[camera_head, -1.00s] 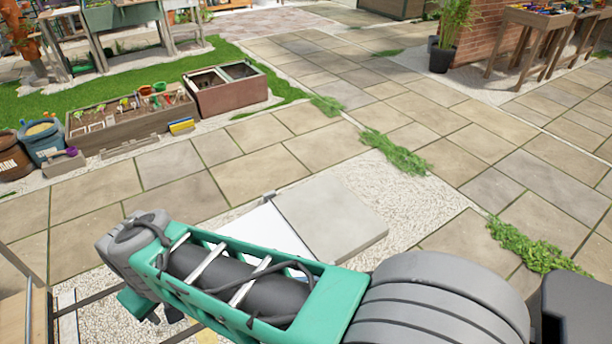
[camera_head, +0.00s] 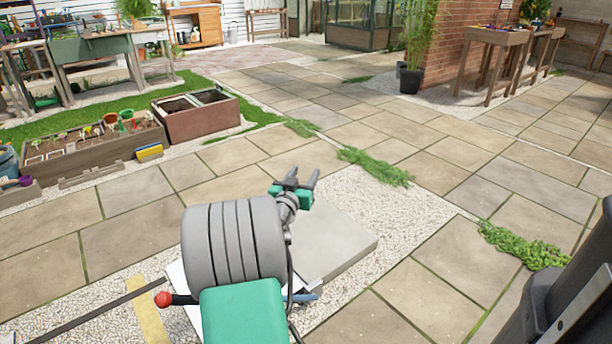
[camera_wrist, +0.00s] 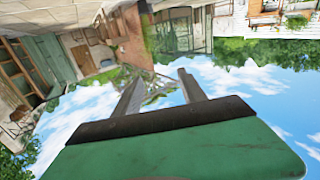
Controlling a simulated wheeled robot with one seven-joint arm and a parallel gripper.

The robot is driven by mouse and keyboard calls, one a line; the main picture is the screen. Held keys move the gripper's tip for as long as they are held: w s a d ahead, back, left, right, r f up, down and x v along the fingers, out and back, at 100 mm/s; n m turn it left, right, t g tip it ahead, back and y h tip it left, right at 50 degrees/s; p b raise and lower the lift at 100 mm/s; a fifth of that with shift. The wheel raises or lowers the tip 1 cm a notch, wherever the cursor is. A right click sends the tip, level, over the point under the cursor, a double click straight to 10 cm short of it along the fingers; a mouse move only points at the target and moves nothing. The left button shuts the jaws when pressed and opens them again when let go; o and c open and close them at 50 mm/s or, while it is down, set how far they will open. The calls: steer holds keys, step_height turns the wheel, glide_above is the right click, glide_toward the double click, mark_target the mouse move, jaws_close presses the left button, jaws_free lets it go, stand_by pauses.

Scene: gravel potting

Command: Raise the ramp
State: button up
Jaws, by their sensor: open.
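A pale grey slab (camera_head: 345,243) lies on the gravel in the head view. A white panel (camera_head: 183,283), which looks like the ramp, lies against its near left side and is mostly hidden behind my arm. A red knob (camera_head: 163,299) on a dark bar shows left of my arm; what it belongs to I cannot tell. My gripper (camera_head: 301,179) is open and empty, above the slab's far left corner, with its fingers pointing up and away. In the wrist view my gripper (camera_wrist: 160,80) has parted fingers with only sky and distant yard between them.
A yellow strip (camera_head: 152,312) and a thin dark edge lie on the gravel at lower left. A planter box (camera_head: 95,150) and a brown two-bay bin (camera_head: 196,113) stand at back left. Weeds (camera_head: 522,246) edge the gravel. Paving to the right is open.

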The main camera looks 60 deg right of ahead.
steer(key=shift+w+d, duration=0.15)
steer(key=shift+d, duration=0.9)
jaws_close()
stand_by(0.5)
steer(key=c, duration=1)
jaws_free()
steer(key=o, duration=1)
steer(key=shift+a, duration=0.1)
steer(key=a, duration=0.7)
steer(key=shift+s+a+p, duration=0.3)
steer(key=shift+s+p, duration=0.1)
steer(key=shift+s, duration=0.05)
